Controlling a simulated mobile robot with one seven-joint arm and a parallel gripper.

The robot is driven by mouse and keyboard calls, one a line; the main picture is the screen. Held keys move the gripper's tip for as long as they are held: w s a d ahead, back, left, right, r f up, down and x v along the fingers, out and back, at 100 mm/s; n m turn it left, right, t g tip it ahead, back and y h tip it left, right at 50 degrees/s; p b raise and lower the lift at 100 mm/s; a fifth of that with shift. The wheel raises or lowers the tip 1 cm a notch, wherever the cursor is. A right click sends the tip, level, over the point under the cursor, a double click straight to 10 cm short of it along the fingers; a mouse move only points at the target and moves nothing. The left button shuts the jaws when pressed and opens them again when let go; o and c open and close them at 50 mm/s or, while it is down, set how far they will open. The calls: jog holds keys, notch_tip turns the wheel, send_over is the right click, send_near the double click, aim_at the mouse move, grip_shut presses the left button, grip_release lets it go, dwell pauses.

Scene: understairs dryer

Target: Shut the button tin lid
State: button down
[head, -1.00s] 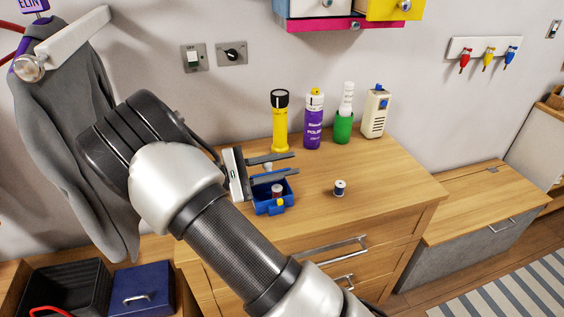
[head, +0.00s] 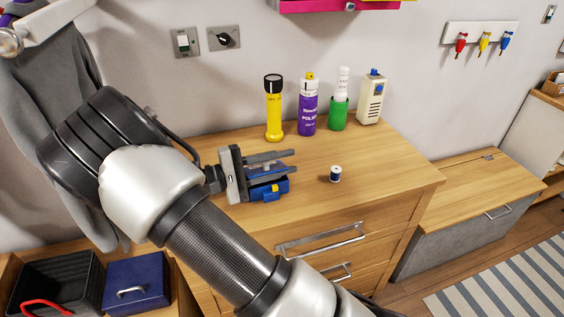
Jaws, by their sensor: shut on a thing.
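The small blue button tin (head: 279,187) sits on the wooden chest top, with a yellow catch on its front. My gripper (head: 280,163) is at the tin, reaching in from the left, with its fingers over it. It is shut on the blue lid (head: 262,171), which shows only in part between and under the fingers. The inside of the tin is hidden, and I cannot tell the lid's exact angle.
A small thread spool (head: 335,174) stands right of the tin. Behind stand a yellow torch (head: 273,108), a purple polish can (head: 308,108), a green cup (head: 338,113) and a cream device (head: 371,98). The chest top's front right is clear.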

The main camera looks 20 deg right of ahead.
jog(key=c, duration=1.6)
grip_release()
jog(key=shift+o, duration=0.2)
